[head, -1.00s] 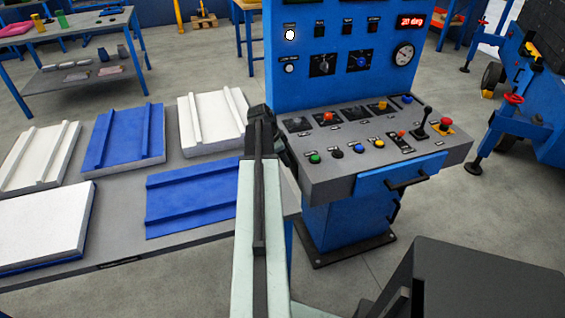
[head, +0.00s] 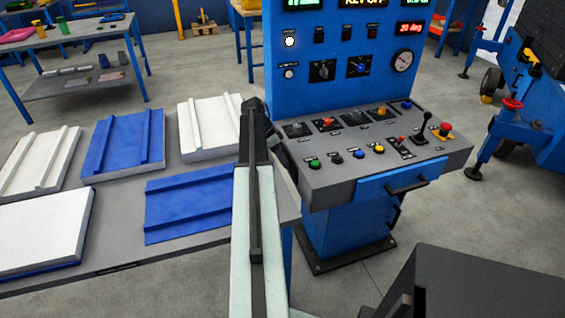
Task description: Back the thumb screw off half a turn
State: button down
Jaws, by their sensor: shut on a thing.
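My gripper (head: 284,152) is at the left edge of the blue console (head: 345,182), mostly hidden behind my own arm. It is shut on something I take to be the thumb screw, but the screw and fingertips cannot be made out. The red display (head: 410,28) at the panel's upper right seems to read 30 deg.
The console's sloped desk carries coloured buttons, a black lever (head: 424,126) and a red mushroom button (head: 443,130). A table (head: 120,262) with white and blue panels stands left of my arm. A blue machine (head: 540,135) is at the right. Floor between is clear.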

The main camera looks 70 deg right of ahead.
jog(key=c, duration=1.2)
grip_release()
jog(key=p+v, duration=0.7)
jog(key=shift+w+r, duration=0.2)
jog(key=shift+r, duration=0.15)
